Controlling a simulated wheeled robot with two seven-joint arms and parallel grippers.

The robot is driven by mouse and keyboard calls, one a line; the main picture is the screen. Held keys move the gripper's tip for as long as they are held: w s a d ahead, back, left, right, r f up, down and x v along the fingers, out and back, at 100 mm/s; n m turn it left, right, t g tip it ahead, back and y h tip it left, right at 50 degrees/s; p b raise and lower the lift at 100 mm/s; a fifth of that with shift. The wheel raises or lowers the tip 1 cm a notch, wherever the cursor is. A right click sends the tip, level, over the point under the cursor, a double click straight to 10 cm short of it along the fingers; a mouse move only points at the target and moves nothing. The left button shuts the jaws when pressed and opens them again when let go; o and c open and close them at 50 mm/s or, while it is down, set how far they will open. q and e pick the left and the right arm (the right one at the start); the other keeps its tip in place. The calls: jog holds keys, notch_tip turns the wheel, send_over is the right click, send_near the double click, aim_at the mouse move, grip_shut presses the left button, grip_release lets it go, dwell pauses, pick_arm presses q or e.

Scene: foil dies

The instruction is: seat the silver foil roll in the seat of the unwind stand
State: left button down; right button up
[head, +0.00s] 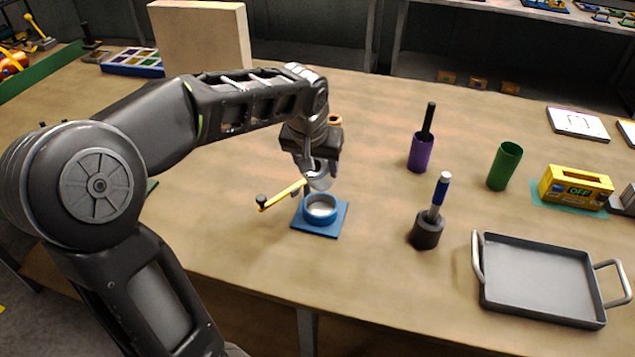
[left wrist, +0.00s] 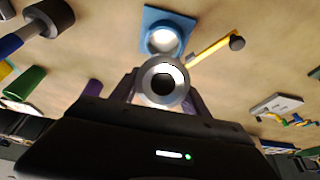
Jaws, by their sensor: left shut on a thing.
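The silver foil roll (head: 319,178) is a short ring with a dark hollow core, seen end-on in the left wrist view (left wrist: 149,82). My left gripper (head: 321,172) is shut on it, with one finger on each side of the roll in the left wrist view (left wrist: 161,96). The unwind stand (head: 336,224) is a blue square plate with a raised round blue seat (head: 321,216), open and pale inside. It also shows in the left wrist view (left wrist: 181,21). The roll is above and slightly behind the seat, apart from it. My right gripper is not in view.
A yellow bar (head: 283,195) with a black knob sticks out left, close beside the stand and roll. To the right stand a purple holder (head: 420,153), a dark holder (head: 427,233), a green cup (head: 504,168) and a grey tray (head: 540,312). Table in front is clear.

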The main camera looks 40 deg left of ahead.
pick_arm(q)
jog(key=shift+r, duration=0.7)
jog(key=shift+g, duration=0.4)
